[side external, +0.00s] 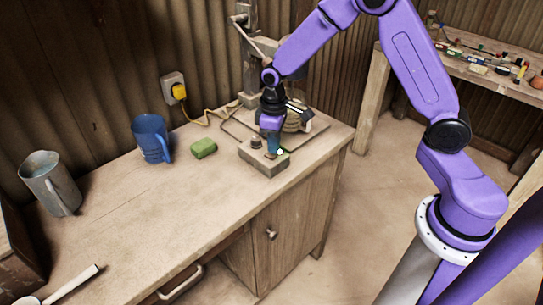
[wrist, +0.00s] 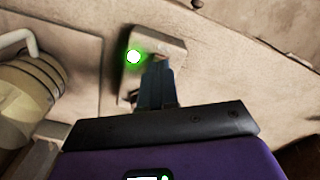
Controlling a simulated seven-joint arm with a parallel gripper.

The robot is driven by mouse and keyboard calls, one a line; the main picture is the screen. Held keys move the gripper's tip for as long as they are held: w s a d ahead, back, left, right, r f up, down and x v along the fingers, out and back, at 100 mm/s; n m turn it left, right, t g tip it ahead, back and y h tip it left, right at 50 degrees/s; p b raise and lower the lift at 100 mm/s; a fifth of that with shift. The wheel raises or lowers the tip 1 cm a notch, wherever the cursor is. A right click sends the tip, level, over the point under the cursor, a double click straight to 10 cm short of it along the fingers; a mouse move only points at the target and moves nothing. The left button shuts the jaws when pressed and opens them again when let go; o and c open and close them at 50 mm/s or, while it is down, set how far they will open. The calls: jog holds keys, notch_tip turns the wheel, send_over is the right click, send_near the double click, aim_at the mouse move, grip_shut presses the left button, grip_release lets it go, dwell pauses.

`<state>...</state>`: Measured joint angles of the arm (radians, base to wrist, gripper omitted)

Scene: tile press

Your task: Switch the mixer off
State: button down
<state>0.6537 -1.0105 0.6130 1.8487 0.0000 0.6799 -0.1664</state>
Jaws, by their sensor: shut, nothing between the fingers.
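A small grey switch box (side external: 262,161) sits near the right end of the workbench, with a dark round knob (side external: 256,142) on its top left. A lit green lamp (side external: 280,152) is on its right part and glows in the wrist view (wrist: 133,57). The box also shows in the wrist view (wrist: 158,38). My gripper (side external: 272,149) is shut and empty, pointing down over the box beside the lamp. Its fingers (wrist: 156,84) hide part of the box top. I cannot tell whether they touch it. The mixer (side external: 296,120), a ribbed rounded body, stands behind the box.
A green sponge (side external: 204,148), a blue mug (side external: 151,138) and a grey metal jug (side external: 50,182) stand to the left. A yellow plug (side external: 179,91) and cord run along the wall to the machine. The bench middle is clear.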

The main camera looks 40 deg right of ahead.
aim_at(274, 157)
jog(key=shift+f, duration=1.05)
dwell(0.9)
jog(key=shift+r, duration=3.55)
jog(key=shift+s+a, duration=0.1)
jog(key=s+a+r+n, duration=0.2)
jog(key=s+r, duration=0.1)
jog(key=s, duration=0.5)
jog(key=s+a+r+n, duration=0.1)
jog(key=s+a+r, duration=0.15)
jog(key=s, duration=0.45)
jog(key=s+d+n, duration=0.1)
jog(key=s+d, duration=0.1)
jog(key=s, duration=0.5)
jog(key=s+d+r+n, duration=0.1)
jog(key=s+d+n, duration=0.1)
jog(key=s, duration=0.5)
jog(key=shift+s+d+r+n, duration=0.2)
jog(key=shift+s+d+n, duration=0.05)
jog(key=shift+s+n, duration=0.05)
